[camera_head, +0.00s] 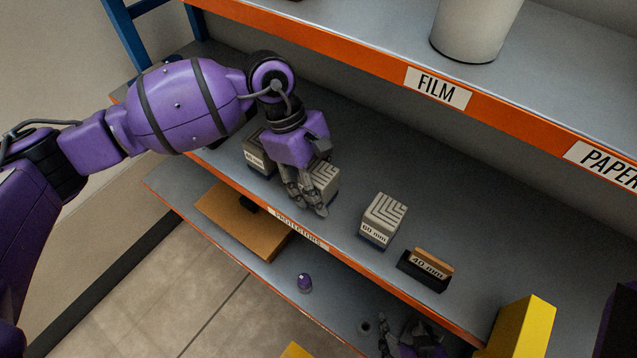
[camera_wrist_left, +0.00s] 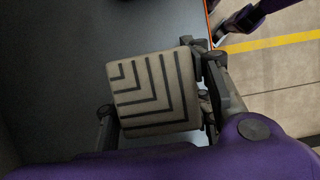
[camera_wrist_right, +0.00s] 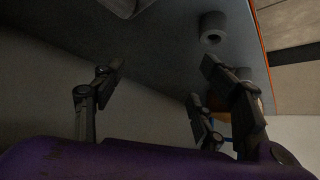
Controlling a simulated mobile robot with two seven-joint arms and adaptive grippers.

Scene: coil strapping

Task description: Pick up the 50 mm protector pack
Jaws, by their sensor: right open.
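A pale cube-shaped pack (camera_head: 325,177) with dark nested corner stripes stands on the middle shelf. Its front label is hidden by my left gripper (camera_head: 307,198), so I cannot read its size. In the left wrist view the striped top of the pack (camera_wrist_left: 155,90) lies between the fingers of my left gripper (camera_wrist_left: 160,120). The fingers are close against both sides; I cannot tell whether they press on it. My right gripper (camera_wrist_right: 158,78) is open and empty, and shows low in the head view (camera_head: 405,335), below the shelf edge.
A darker striped pack (camera_head: 258,152) stands left of the gripped-side pack, its label hard to read. A 60 mm pack (camera_head: 382,220) and a black holder labelled 40 mm (camera_head: 424,271) stand to the right. The FILM shelf (camera_head: 350,45) overhangs.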

